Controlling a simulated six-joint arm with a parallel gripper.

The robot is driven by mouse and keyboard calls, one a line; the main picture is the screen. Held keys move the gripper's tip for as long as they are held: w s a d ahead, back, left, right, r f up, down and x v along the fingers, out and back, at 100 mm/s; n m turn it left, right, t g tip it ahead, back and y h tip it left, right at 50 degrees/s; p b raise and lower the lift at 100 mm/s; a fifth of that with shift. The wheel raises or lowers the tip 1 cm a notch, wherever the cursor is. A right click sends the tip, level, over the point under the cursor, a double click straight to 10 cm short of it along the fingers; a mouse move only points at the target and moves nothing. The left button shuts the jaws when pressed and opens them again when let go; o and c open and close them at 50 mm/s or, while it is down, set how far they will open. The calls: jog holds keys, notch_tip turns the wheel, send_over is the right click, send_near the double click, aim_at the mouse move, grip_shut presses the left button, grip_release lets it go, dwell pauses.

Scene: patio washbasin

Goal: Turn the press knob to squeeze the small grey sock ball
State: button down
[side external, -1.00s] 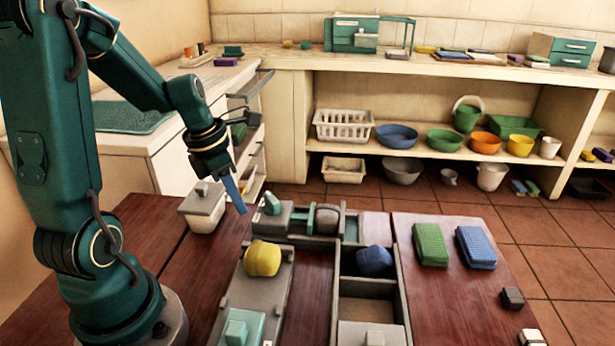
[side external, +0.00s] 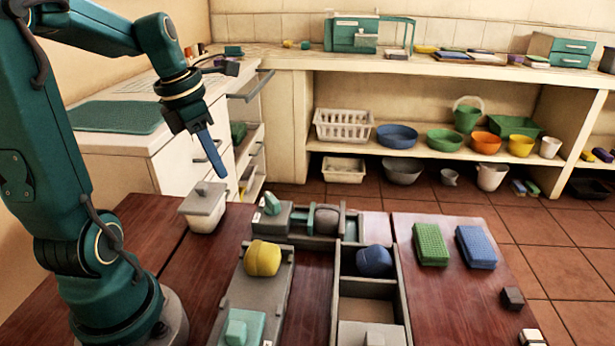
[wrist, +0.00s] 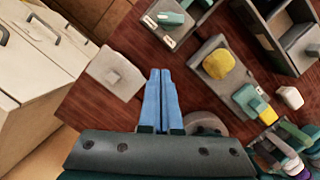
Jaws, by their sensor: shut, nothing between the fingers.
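The press (side external: 297,236) is a grey frame at the back of the wooden table, with a teal knob (side external: 271,204) at its left end. The small grey sock ball (side external: 327,220) sits in the press, right of the knob; I cannot tell how tightly it is held. The knob (wrist: 172,18) also shows at the top of the wrist view, where the press is cut off. My gripper (side external: 222,174) has long blue fingers, shut and empty, pointing down. It is in the air left of and above the knob, apart from it; its fingers (wrist: 160,72) are together in the wrist view.
A lidded grey box (side external: 204,204) stands left of the press. A yellow ball (side external: 263,259) rests on a grey board in front. A blue ball (side external: 374,261) lies in a divided tray (side external: 345,300). Green (side external: 431,244) and blue (side external: 476,247) sponges lie to the right.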

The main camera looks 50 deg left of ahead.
aim_at(265, 202)
jog(key=w+f, duration=0.1)
jog(key=f, duration=0.1)
jog(key=w+f, duration=0.2)
jog(key=f, duration=0.1)
jog(key=w+f, duration=0.1)
jog(key=f, duration=0.2)
jog(key=shift+w+d+f, duration=0.2)
jog(key=shift+w+d, duration=0.15)
jog(key=shift+w, duration=0.05)
jog(key=shift+w+d, duration=0.1)
jog(key=shift+w, duration=0.55)
jog(key=shift+w+r+m, duration=0.1)
jog(key=shift+w+m, duration=0.3)
jog(key=shift+w, duration=0.2)
